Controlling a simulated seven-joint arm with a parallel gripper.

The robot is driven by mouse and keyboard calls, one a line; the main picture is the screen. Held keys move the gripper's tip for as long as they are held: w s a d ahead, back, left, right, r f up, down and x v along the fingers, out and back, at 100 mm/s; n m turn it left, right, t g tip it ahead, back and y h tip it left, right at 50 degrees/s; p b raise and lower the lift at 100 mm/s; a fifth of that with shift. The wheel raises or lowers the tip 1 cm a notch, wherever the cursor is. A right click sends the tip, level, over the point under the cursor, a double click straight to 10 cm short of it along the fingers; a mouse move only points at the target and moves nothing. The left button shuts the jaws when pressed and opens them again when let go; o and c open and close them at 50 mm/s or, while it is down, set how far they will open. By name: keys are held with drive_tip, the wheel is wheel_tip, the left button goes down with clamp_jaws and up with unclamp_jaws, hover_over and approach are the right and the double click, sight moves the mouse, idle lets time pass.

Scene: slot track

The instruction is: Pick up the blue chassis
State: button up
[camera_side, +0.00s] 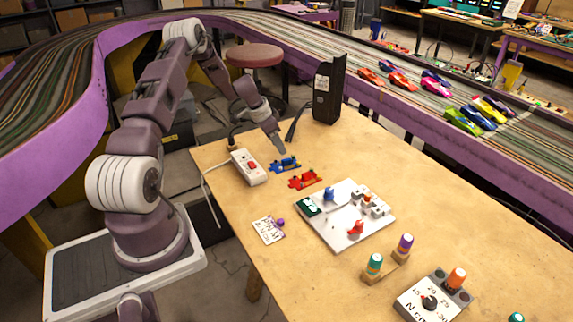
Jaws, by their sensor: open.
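The blue chassis (285,164) lies flat on the wooden table, just behind a red chassis (304,179). It is small, with uneven edges and darker details. My gripper (278,146) is at the end of the arm, pointing down just above and slightly left of the blue chassis. It is open and holds nothing that I can see. The fingers are small in this view, and I cannot tell whether they touch the chassis.
A white power strip (248,167) lies left of the chassis. A tall black box (328,90) stands behind. A white panel (345,220) with colored parts is nearer the front. The table's right side (450,190) is clear.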

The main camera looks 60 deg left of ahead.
sight(286, 159)
drive_tip(key=x, duration=0.7)
drive_tip(key=shift+w+a+f, duration=0.2)
drive_tip(key=shift+a+f, duration=0.05)
drive_tip(key=shift+f, duration=0.15)
clamp_jaws()
